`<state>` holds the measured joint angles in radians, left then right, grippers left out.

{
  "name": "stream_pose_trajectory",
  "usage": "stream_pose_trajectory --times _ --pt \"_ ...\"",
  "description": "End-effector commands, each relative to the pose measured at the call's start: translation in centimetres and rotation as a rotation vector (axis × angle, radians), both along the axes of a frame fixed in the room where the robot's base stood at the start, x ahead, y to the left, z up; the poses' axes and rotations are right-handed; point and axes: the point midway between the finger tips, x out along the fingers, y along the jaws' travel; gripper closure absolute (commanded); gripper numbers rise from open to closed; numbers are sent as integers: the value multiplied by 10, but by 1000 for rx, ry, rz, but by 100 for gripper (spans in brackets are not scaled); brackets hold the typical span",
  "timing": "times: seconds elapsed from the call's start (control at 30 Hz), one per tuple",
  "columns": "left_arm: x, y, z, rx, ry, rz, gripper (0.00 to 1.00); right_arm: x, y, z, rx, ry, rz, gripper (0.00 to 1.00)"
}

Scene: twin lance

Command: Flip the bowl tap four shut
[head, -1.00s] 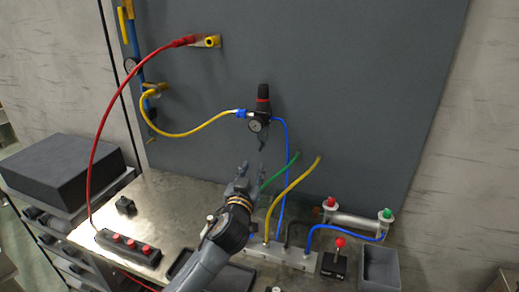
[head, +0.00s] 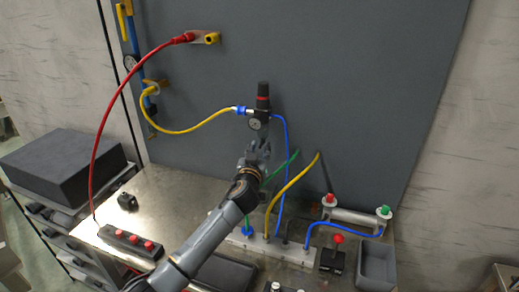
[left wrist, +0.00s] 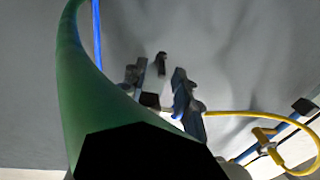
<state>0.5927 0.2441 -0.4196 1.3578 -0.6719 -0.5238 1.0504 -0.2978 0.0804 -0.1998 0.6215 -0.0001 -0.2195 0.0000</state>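The regulator (head: 262,103), with a black top, red ring and round gauge (head: 255,124), hangs on the grey backboard. My left gripper (head: 257,149) is just below it and covers most of what hangs under the gauge. In the left wrist view the two grey fingers (left wrist: 159,82) stand apart. A small dark part (left wrist: 161,62) shows between them, apparently the bowl tap; its lever position and any contact cannot be told. A green hose (left wrist: 78,85) passes close in front of the wrist camera. My right gripper is not in view.
Green (head: 281,167) and yellow (head: 297,190) hoses rise from the white manifold (head: 270,246) near my left arm. A blue hose (head: 284,150) runs beside the gripper. A red-knobbed lever box (head: 333,259) and grey bin (head: 377,265) stand at the right.

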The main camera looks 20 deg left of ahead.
Motion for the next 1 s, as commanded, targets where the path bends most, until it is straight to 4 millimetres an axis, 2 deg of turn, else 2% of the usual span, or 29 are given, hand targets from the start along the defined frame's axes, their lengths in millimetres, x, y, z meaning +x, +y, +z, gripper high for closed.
stream_pose_trajectory --times 0.07,0.2,0.23,0.47,0.77,1.0 --pt "0 0 0 0 0 0 69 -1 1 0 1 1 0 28" --pt "0 0 0 0 0 0 97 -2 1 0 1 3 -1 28" --pt "0 0 0 0 0 0 100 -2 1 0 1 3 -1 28" --pt "0 1 0 1 1 -7 100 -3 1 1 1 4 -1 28" --pt "-1 8 2 2 3 -135 100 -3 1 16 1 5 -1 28" --pt "-1 9 0 1 0 -161 100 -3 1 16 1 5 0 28"
